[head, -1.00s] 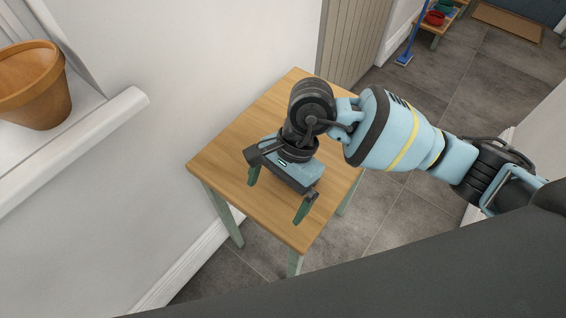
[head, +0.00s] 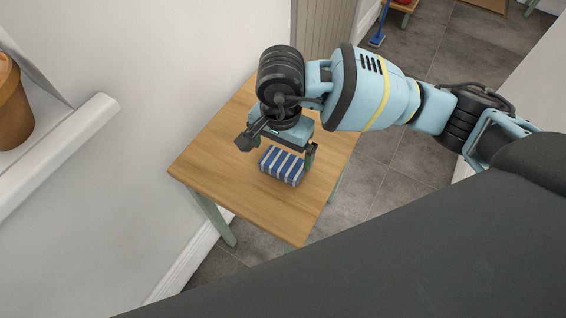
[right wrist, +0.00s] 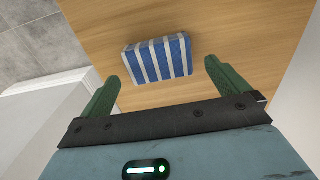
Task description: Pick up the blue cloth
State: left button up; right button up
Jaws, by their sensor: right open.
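The blue cloth (head: 282,166) is a small folded bundle with blue and white stripes, lying on the small wooden table (head: 240,192). It also shows whole in the right wrist view (right wrist: 158,59), ahead of and between the fingertips. My right gripper (head: 280,146) is above the table, just behind the cloth in the head view. Its two green fingers (right wrist: 158,82) are spread apart with nothing between them, and I see no contact with the cloth. My left gripper is in neither view.
The table stands against a white wall (head: 190,60). A terracotta pot (head: 14,108) sits on a ledge (head: 70,130) at the left. Grey floor tiles (head: 400,150) lie open right of the table. A blue-handled tool (head: 378,40) stands far back. The table's front part is bare.

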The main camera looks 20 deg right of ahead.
aim_at(283, 161)
notch_tip(283, 161, down, 5)
jog(key=shift+d+f, duration=0.1)
jog(key=shift+d, duration=0.05)
jog(key=c, duration=0.7)
jog(key=shift+r, duration=0.55)
jog(key=r, duration=0.1)
jog(key=s+r, duration=0.1)
jog(key=shift+r, duration=0.3)
jog(key=s+r, duration=0.1)
jog(key=s, duration=1.4)
jog(key=shift+a+r+b, duration=0.2)
jog(key=shift+b, duration=0.2)
